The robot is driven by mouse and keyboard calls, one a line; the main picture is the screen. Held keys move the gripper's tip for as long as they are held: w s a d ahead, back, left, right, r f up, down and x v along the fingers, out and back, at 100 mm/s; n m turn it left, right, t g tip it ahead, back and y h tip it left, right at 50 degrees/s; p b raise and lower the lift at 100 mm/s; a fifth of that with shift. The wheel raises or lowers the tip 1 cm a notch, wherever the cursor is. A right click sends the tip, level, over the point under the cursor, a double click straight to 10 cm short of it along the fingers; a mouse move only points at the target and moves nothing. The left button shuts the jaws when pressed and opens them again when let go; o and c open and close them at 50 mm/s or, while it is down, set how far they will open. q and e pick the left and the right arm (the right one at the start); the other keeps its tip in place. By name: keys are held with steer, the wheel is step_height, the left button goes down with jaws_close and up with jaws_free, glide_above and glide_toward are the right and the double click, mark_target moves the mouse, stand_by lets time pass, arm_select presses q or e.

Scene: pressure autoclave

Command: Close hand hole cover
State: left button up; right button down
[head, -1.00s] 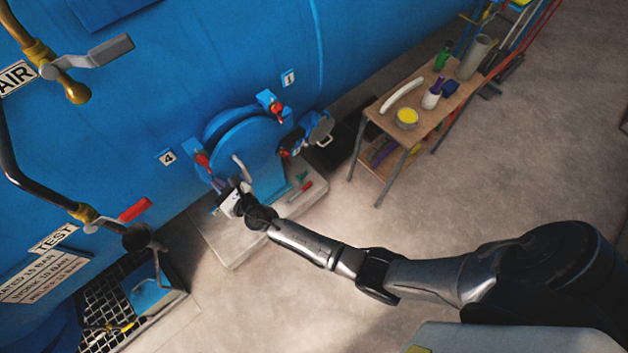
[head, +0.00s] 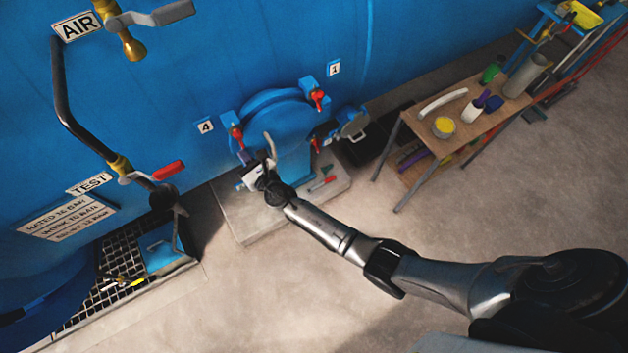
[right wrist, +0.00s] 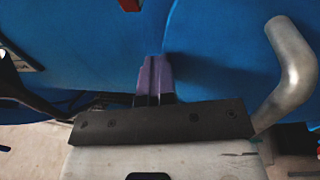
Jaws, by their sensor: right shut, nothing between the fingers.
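The round blue hand hole cover (head: 292,132) sits at the front of the hand hole low on the blue vessel. It also shows in the right wrist view (right wrist: 215,62). Its curved grey handle (head: 271,148) stands out from the left part of its face, to the right of my fingers in the right wrist view (right wrist: 292,68). My right gripper (head: 257,166) is shut and empty at the cover's left edge. Its purple fingertips (right wrist: 153,78) lie at the seam between two blue surfaces; I cannot tell whether they touch. My left gripper is out of view.
Red-handled clamps stand at the rim's upper right (head: 318,97) and left (head: 236,133). A grey slab (head: 262,228) lies below with loose tools. A wooden bench (head: 480,128) with bottles and a bowl stands right. Valve pipes (head: 68,115) are at the left. Open floor lies in front.

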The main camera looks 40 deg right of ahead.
steer(key=shift+d+f, duration=0.15)
steer(key=shift+f, duration=0.2)
